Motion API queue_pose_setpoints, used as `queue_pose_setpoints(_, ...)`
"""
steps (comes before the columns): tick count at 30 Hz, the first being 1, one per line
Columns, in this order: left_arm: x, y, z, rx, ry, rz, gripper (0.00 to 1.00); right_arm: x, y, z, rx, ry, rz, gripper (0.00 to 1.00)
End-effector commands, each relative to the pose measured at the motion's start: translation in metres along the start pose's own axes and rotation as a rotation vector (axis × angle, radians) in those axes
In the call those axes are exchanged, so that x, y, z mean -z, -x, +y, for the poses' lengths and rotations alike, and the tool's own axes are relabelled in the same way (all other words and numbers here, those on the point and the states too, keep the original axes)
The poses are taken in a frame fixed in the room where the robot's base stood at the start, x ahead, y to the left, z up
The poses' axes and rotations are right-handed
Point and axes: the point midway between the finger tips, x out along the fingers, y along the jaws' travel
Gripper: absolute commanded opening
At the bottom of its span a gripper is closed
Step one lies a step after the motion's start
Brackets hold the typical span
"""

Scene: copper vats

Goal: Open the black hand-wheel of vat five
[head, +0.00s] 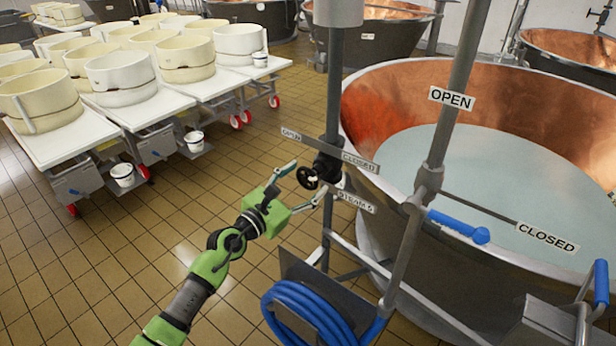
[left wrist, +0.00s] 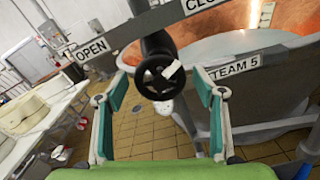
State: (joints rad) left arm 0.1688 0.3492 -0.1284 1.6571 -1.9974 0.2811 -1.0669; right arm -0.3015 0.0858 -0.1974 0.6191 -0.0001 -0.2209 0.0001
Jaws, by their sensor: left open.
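The black hand-wheel (head: 307,178) sits on a vertical grey pipe beside a large copper vat (head: 390,105). It has a pale mark on its face. A plate reading STEAM 5 (head: 355,202) is just below it, with OPEN and CLOSED plates (head: 358,161) above. My left gripper (head: 304,184) reaches in from the left and is open at the wheel. In the left wrist view the wheel (left wrist: 160,77) shows between and beyond the spread fingers (left wrist: 160,98); I cannot tell whether they touch it. My right gripper is not in view.
A coiled blue hose (head: 305,312) hangs below the wheel. White tables (head: 140,108) with cheese moulds stand at left. Tiled floor between is free.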

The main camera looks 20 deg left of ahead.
Motion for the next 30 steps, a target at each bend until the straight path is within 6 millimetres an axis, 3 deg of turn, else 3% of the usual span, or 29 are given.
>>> queue_pose_setpoints(6, 0.0, -0.016, -0.001, 0.001, 0.001, 0.0, 0.63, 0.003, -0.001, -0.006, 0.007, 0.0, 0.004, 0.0)
queue_pose_setpoints(14, 0.0, -0.017, -0.001, 0.001, 0.001, 0.0, 0.63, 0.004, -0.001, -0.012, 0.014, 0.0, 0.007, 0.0)
queue_pose_setpoints(19, 0.0, -0.017, -0.001, 0.001, 0.001, 0.0, 0.24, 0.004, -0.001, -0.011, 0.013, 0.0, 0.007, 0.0)
queue_pose_setpoints(30, -0.001, -0.016, 0.0, 0.001, 0.037, 0.001, 0.24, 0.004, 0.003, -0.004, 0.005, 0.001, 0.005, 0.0)
